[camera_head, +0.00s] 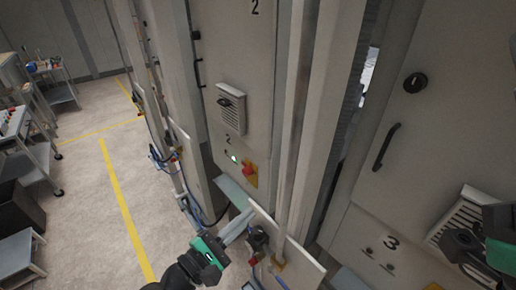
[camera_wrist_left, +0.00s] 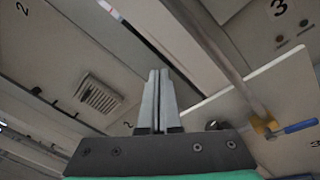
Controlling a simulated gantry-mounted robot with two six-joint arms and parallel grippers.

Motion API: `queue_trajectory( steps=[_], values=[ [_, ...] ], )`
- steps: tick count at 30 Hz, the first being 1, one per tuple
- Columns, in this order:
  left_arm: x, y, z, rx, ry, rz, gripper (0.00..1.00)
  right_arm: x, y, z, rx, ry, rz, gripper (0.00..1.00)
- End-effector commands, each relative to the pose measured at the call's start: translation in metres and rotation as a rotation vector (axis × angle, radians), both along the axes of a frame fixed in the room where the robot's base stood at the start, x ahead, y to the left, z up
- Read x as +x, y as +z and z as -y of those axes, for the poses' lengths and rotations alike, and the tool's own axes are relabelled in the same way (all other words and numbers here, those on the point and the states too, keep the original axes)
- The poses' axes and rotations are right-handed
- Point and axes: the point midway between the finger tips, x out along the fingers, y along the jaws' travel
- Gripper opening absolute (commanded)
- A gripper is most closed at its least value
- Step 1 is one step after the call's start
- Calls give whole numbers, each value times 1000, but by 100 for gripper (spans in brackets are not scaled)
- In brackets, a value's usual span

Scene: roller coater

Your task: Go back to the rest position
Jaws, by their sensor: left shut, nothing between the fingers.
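My left gripper (camera_head: 236,228) comes in from the bottom of the head view, a dark arm with a green band and pale grey fingers. In the left wrist view its two fingers (camera_wrist_left: 157,98) lie side by side, shut, with nothing between them. In the head view the fingers overlap a pale ledge or panel low on the machine; I cannot tell whether they touch it. Part of my right arm (camera_head: 498,250), dark with a green band, shows at the right edge; its fingertips cannot be made out.
A tall grey cabinet marked 2 (camera_head: 226,50) carries a vented box (camera_head: 231,105) and a red-yellow switch (camera_head: 249,172). A cabinet door (camera_head: 440,120) with a black handle stands at right. A blue-handled valve (camera_wrist_left: 292,129) is near the left gripper. Open floor (camera_head: 90,205) lies left, beside carts.

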Motion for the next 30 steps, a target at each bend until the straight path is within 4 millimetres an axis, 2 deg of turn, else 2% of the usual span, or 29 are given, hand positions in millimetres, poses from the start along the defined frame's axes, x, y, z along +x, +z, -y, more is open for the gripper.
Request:
queue_trajectory(
  steps=[1, 4, 7, 9, 11, 12, 14, 15, 17, 18, 21, 24, 30],
  values=[
    [3, 49, -6, 84, 37, 148, 0, 0, 3, 0, 0, 0, 0, 0],
    [-1, 137, -23, 300, 152, 456, 0, 0, 6, 0, 0, 0, 0, 0],
    [-20, 222, -44, 544, 323, 761, 0, 0, 8, 0, 0, 0, 0, 0],
    [-44, 277, -61, 738, 481, 962, 0, 0, 9, 0, 0, 0, 0, 0],
    [-69, 320, -78, 924, 647, 1113, 0, 0, 10, 0, 0, 0, 0, 0],
    [-90, 346, -91, 1065, 776, 1202, 0, 0, 10, 0, 0, 0, 0, 0],
    [-122, 376, -111, 1303, 988, 1294, 0, 0, 10, 0, 0, 0, 0, 0],
    [-140, 387, -124, 1468, 1113, 1316, 0, 0, 10, 0, 0, 0, 0, 0],
    [-154, 391, -138, 1693, 1236, 1301, 0, 0, 10, 0, 0, 0, 0, 0],
    [-157, 392, -143, 1816, 1280, 1282, 0, 0, 10, 0, 0, 0, 0, 0],
    [-154, 391, -148, 2016, 1313, 1256, 0, 0, 10, 0, 0, 0, 0, 0],
    [-154, 390, -148, 2083, 1317, 1257, 0, 0, 10, 0, 0, 0, 0, 0],
    [-153, 390, -147, 2090, 1314, 1258, 0, 0, 10, 0, 0, 0, 0, 0]
  ],
)
